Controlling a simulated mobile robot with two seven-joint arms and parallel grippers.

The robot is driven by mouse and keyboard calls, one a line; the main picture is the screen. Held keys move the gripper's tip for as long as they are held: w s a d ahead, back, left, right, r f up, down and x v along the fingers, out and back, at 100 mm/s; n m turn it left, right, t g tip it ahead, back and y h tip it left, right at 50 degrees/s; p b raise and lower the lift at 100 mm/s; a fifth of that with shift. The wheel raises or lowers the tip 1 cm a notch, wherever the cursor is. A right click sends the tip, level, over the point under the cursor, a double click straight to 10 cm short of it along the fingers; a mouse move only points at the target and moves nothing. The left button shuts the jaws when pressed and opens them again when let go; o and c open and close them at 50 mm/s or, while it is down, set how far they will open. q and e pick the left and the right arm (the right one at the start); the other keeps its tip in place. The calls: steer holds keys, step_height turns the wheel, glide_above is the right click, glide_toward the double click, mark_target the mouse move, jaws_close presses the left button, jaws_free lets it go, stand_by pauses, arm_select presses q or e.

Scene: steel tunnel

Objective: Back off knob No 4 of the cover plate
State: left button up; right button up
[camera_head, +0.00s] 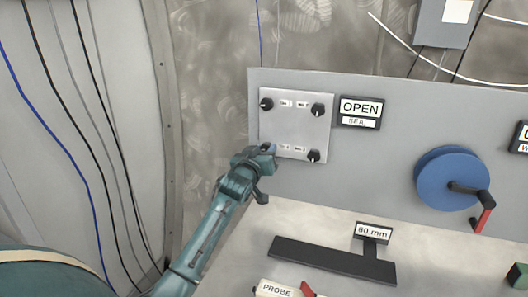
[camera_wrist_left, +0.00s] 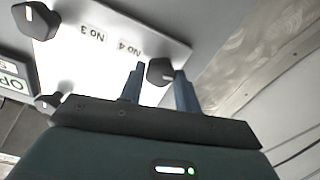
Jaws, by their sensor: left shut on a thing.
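The cover plate (camera_head: 296,128) is a pale square panel with black knobs at its corners, on a grey upright board. My left gripper (camera_head: 268,150) is at its lower left corner and hides the knob there. In the left wrist view, the black knob No 4 (camera_wrist_left: 160,71) sits between the two blue fingers of my left gripper (camera_wrist_left: 158,82), beside the "No 4" label (camera_wrist_left: 130,47). The gripper is shut on this knob. The other knobs show at the upper left (camera_head: 266,104), upper right (camera_head: 318,110) and lower right (camera_head: 313,156). My right gripper is not in view.
An "OPEN SEAL" sign (camera_head: 359,112) is right of the plate. Cables (camera_head: 75,130) run down the left wall.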

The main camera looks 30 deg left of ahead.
arm_select(q)
steer(key=shift+n, duration=0.4)
steer(key=n, duration=0.3)
steer(key=shift+n, duration=0.3)
steer(key=n, duration=0.3)
steer(key=shift+n, duration=0.3)
steer(key=n, duration=0.4)
steer(key=shift+n, duration=2.1)
steer(key=o, duration=1)
steer(key=shift+a, duration=0.1)
steer(key=shift+s+f, duration=0.1)
